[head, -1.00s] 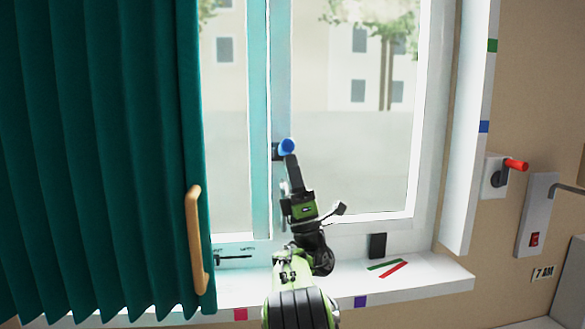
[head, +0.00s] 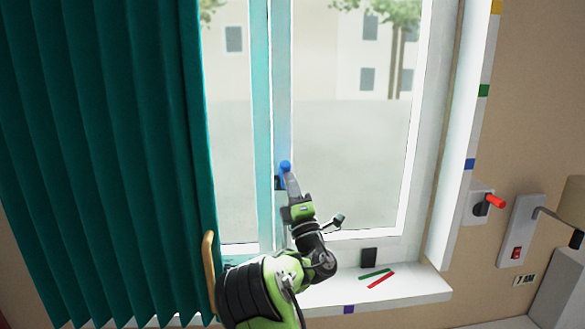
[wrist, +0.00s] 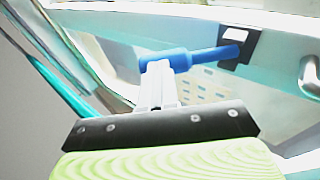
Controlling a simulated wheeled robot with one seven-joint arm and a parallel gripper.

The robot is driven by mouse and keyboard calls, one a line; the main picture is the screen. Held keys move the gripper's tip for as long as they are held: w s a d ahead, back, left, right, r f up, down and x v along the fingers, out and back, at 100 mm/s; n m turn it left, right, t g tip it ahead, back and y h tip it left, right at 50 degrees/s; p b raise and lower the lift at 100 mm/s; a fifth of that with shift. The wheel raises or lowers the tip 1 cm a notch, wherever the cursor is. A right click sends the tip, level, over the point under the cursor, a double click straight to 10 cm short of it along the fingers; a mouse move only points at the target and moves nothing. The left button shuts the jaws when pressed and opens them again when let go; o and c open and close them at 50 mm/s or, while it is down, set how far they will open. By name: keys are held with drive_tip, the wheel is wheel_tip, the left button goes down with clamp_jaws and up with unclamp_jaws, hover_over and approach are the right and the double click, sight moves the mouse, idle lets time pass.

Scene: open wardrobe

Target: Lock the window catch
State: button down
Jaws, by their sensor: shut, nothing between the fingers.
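The window catch is a blue lever (head: 285,165) with a rounded end, on a small black plate (head: 279,183) at the window's middle upright. In the head view the lever's end stands above the plate. In the wrist view the blue lever (wrist: 205,55) runs left from the black plate (wrist: 238,47). My gripper (head: 291,183) is shut and empty, just below the lever's end. In the wrist view the fingertips (wrist: 158,72) meet the lever's rounded end and seem to touch it. The fingers partly hide the lever's underside.
The sill (head: 400,292) carries green and red strips and a black block (head: 368,257). A red-handled switch (head: 494,202) and a lamp (head: 570,210) are at the right.

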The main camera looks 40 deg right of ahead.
sight(290, 166)
drive_tip(key=shift+g, duration=0.4)
drive_tip(key=shift+w+d+r+p, duration=0.25)
drive_tip(key=shift+w+r+p, duration=0.25)
drive_tip(key=shift+p, duration=0.55)
drive_tip(key=shift+w+d+r+p, duration=0.35)
drive_tip(key=shift+r+p, duration=0.3)
drive_tip(key=shift+p, duration=0.4)
drive_tip(key=shift+w+d+r+p, duration=0.2)
drive_tip(key=shift+w+r+p, duration=0.3)
drive_tip(key=shift+p, duration=0.55)
drive_tip(key=shift+s+r, duration=0.1)
drive_tip(key=shift+r, duration=0.05)
